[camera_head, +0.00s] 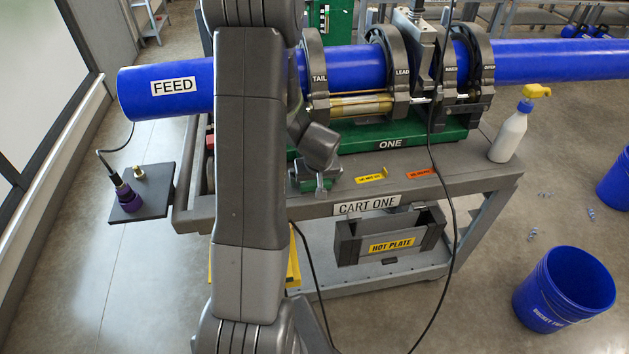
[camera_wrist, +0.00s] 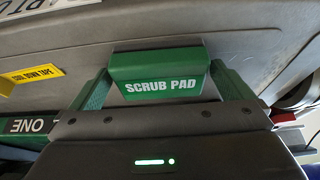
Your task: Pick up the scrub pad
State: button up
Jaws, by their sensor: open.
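The scrub pad is a green block (camera_wrist: 160,88) with white "SCRUB PAD" lettering, in the middle of the wrist view. It is on the grey cart top. My gripper (camera_wrist: 161,76) is open, with one green finger on each side of the pad. The pad lies between the fingers, with a narrow gap showing on the left; contact on the right is hard to tell. In the head view my gripper (camera_head: 318,182) is low over the cart's front edge, and my arm hides part of that area.
Yellow tape (camera_head: 371,175) and an orange label (camera_head: 420,173) lie to the right on the cart top (camera_head: 455,172). A spray bottle (camera_head: 511,135) stands at its right end. The blue pipe (camera_head: 340,68) and clamps are behind. A black cable hangs across the front.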

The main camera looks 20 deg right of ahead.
jog(key=c, duration=0.9)
jog(key=shift+r, duration=0.1)
notch_tip(320, 180, up, 18)
jog(key=b, duration=0.1)
